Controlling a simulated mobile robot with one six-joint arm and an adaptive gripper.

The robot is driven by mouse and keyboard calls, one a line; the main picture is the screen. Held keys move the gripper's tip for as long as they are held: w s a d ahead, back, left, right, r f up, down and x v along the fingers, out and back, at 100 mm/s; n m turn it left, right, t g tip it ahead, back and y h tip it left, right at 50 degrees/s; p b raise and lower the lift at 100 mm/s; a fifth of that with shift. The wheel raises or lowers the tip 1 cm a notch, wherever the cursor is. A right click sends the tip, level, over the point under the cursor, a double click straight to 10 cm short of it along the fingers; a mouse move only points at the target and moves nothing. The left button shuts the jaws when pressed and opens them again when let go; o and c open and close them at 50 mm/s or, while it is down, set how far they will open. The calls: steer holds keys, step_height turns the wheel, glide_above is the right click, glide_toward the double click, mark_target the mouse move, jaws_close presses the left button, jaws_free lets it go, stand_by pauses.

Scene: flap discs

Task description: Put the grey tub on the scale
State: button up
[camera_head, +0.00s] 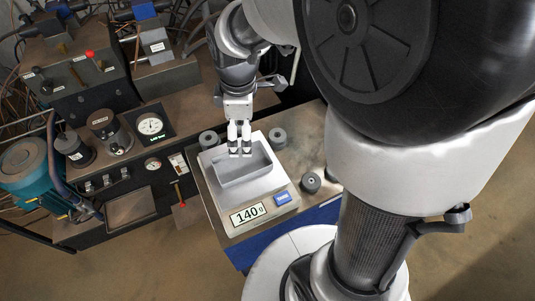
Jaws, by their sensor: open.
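The grey tub (252,174) is a rectangular open box. It sits on the plate of the scale (281,214), and the scale's display reads 140 g. My gripper (240,153) points down at the tub's far left part, with its fingertips at or just above the far wall. The fingers are apart. I cannot tell whether they touch the tub. The tub looks empty in the part I can see.
Several dark flap discs lie around the scale on the bench, one behind it (277,137) and one to its right (311,182). A machine panel with a gauge (150,125) stands to the left. My arm covers the right side.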

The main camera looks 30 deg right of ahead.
steer(key=s+r+m+t, duration=0.1)
steer(key=s+r+m, duration=0.3)
steer(key=s+m, duration=0.2)
steer(key=s+r+m+t, duration=0.2)
steer(key=s+r+m, duration=0.3)
steer(key=s, duration=0.6)
steer(key=shift+r+m, duration=0.25)
steer(key=shift+m, duration=0.85)
steer(key=shift+s, duration=0.1)
step_height(320, 180, down, 7)
steer(key=b, duration=0.7)
steer(key=shift+f, duration=0.15)
steer(key=shift+t, duration=0.3)
